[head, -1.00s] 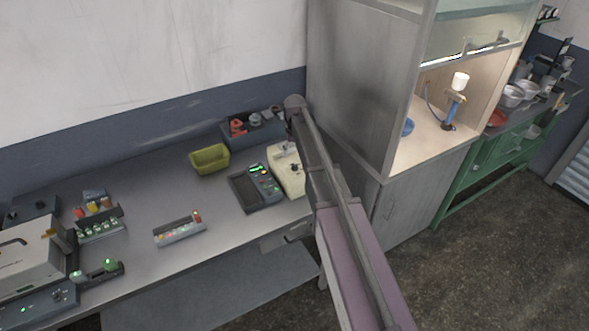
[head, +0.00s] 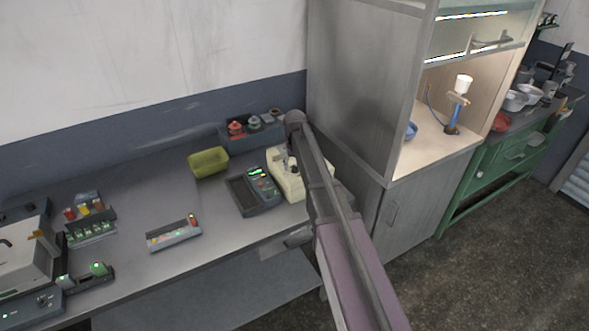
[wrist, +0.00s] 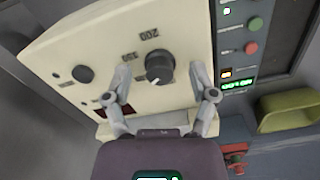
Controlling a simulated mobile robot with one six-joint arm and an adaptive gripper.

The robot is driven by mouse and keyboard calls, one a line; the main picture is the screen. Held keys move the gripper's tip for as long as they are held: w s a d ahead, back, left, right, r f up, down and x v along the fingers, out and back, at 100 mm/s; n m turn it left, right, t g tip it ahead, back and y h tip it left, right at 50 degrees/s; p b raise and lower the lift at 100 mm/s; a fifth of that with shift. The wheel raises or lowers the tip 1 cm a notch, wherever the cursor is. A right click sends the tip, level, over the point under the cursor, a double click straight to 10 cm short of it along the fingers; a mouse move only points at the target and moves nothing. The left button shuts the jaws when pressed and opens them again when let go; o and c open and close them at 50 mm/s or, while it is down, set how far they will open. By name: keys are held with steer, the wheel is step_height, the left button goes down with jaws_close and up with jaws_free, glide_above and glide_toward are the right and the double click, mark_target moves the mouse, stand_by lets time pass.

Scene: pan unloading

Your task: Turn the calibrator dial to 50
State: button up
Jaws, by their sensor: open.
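The calibrator (wrist: 110,45) is a cream panel box that fills the left and middle of the wrist view; in the head view the cream box (head: 284,185) stands at the right end of the bench, partly hidden by my arm. Its large dark dial (wrist: 159,67) has a light pointer mark, with "150" and "200" printed near it. My gripper (wrist: 165,85) is open, its two fingers on either side of the dial. I cannot tell whether they touch it. The gripper also shows small in the head view (head: 290,165), over the cream box.
A smaller dark knob (wrist: 83,74) sits on the same panel. A dark device with lit buttons (head: 258,190) stands next to the calibrator. A yellow-green bin (head: 208,163) and a dark tray of red and grey parts (head: 250,133) lie behind. A tall grey cabinet (head: 355,90) stands close on the right.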

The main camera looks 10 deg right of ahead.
steer(key=shift+c, duration=0.2)
jaws_close()
steer(key=shift+n, duration=0.3)
steer(key=n, duration=1.1)
steer(key=shift+s, duration=0.1)
stand_by(0.3)
steer(key=shift+n, duration=0.3)
steer(key=shift+o, duration=0.2)
jaws_free()
